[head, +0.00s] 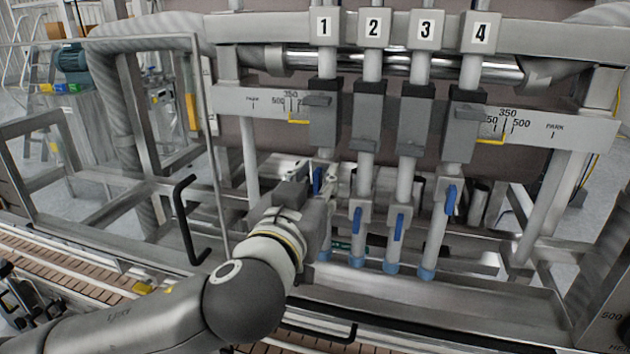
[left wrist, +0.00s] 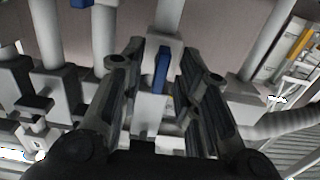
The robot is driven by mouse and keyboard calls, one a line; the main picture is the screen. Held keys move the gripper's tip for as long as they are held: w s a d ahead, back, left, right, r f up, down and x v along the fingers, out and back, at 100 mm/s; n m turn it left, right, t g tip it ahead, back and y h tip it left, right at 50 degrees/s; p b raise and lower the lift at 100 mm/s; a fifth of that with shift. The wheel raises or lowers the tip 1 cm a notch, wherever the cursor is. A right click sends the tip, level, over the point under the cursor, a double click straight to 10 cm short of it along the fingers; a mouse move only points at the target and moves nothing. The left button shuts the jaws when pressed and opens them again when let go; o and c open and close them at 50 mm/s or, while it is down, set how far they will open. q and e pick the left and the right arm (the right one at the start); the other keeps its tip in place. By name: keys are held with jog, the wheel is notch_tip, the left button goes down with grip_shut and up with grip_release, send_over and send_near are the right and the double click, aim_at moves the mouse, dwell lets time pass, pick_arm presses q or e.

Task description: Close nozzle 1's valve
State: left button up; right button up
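Nozzle 1's pipe hangs below the plate marked 1 (head: 324,27). Its blue valve handle (head: 317,180) is partly hidden behind my left gripper (head: 315,180) in the head view. In the left wrist view the blue handle (left wrist: 161,72) stands upright along the pipe, between the two dark fingers of my left gripper (left wrist: 163,58). The fingers are apart, with a gap on each side of the handle, so the gripper is open around it. My right gripper is not in view.
Nozzles 2, 3 and 4 stand close to the right, with blue handles (head: 357,222), (head: 399,227) and (head: 450,200) roughly along their pipes. A black bent handle (head: 183,220) and a thin upright rod are left of my arm. A steel rail runs below the nozzles.

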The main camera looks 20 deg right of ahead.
pick_arm(q)
grip_shut()
jog(key=shift+f+m+b, duration=0.1)
jog(key=shift+m+b, duration=0.6)
jog(key=shift+m, duration=0.3)
jog(key=m, duration=0.2)
jog(key=shift+d+m, duration=0.1)
jog(key=shift+m, duration=0.2)
jog(key=m, duration=0.6)
jog(key=shift+s+m, duration=0.1)
jog(key=shift+m, duration=0.2)
jog(key=m+p, duration=0.1)
jog(key=m, duration=0.3)
jog(key=shift+d+m+p, duration=0.1)
jog(key=shift+m+p, duration=0.2)
jog(key=shift+m, duration=1.1)
jog(key=shift+f, duration=0.1)
